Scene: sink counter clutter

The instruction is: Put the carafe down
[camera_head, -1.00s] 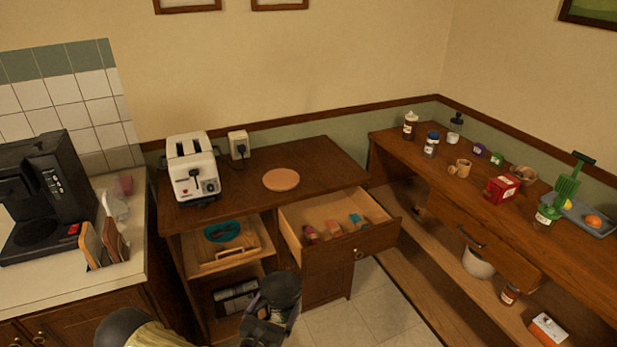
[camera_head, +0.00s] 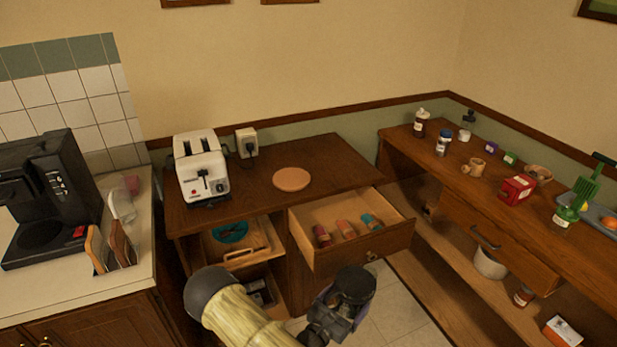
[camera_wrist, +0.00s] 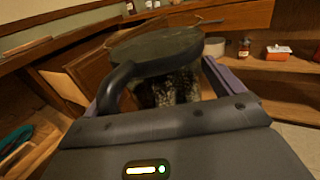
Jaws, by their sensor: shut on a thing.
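The carafe (camera_wrist: 158,45) fills the upper middle of the wrist view, with a dark round lid and a black handle that curves down on its left. Its glass body shows dark below the lid. My gripper (camera_wrist: 152,90) is shut on it, one finger on each side. In the head view the carafe (camera_head: 356,283) shows as a dark round top at the bottom centre, held in the air in front of the open drawer. My gripper (camera_head: 330,312) hides its lower part there.
An open drawer (camera_head: 350,255) with several small jars juts out below. A coffee maker (camera_head: 45,200) stands left. The right counter (camera_head: 450,165) is cluttered.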

